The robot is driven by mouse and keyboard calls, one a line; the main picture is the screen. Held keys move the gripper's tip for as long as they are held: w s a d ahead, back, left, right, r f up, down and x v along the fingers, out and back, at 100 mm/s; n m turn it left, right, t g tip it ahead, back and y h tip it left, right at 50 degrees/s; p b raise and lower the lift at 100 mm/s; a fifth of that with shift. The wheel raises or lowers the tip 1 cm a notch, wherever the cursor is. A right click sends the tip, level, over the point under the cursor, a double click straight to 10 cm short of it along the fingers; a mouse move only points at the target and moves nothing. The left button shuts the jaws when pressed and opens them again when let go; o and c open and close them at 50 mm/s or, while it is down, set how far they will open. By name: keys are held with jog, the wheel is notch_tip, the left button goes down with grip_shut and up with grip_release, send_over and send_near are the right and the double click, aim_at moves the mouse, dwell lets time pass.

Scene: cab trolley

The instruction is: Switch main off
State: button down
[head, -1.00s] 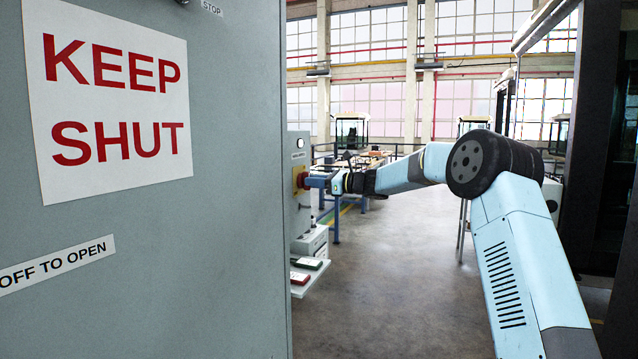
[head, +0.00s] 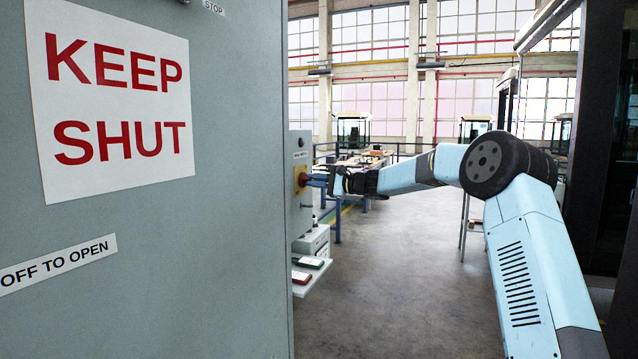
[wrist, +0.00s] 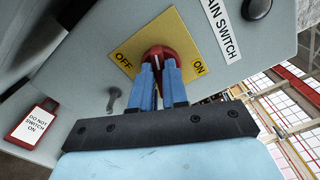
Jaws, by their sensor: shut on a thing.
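The main switch is a red rotary knob (wrist: 168,52) on a yellow plate (wrist: 128,48) marked OFF and ON. In the wrist view OFF is left of the knob and ON is right of it. My gripper (wrist: 161,72) is shut on the knob, one blue finger on each side of its grip. A white mark shows between the fingers; I cannot tell which label it points at. In the head view my gripper (head: 312,180) reaches left to the yellow plate (head: 299,173) on the grey switch box (head: 300,209). The fingers hide part of the knob.
A large grey cabinet door (head: 160,265) with a KEEP SHUT sign fills the left. Below the switch box, a small shelf (head: 318,273) holds red and green tags. A red DO NOT SWITCH ON tag (wrist: 34,123) shows in the wrist view. Floor right of the box is open.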

jog(key=n, duration=0.3)
jog(key=shift+s+a+f, duration=0.3)
jog(key=shift+a+f, duration=0.05)
jog(key=shift+n, duration=0.9)
jog(key=shift+w+d+f, duration=0.1)
jog(key=shift+d, duration=0.05)
jog(key=c, duration=1.1)
grip_release()
jog(key=shift+c, duration=0.2)
jog(key=shift+w, duration=0.1)
jog(key=shift+d, duration=0.1)
jog(key=v, duration=1.3)
jog(key=shift+d, duration=0.35)
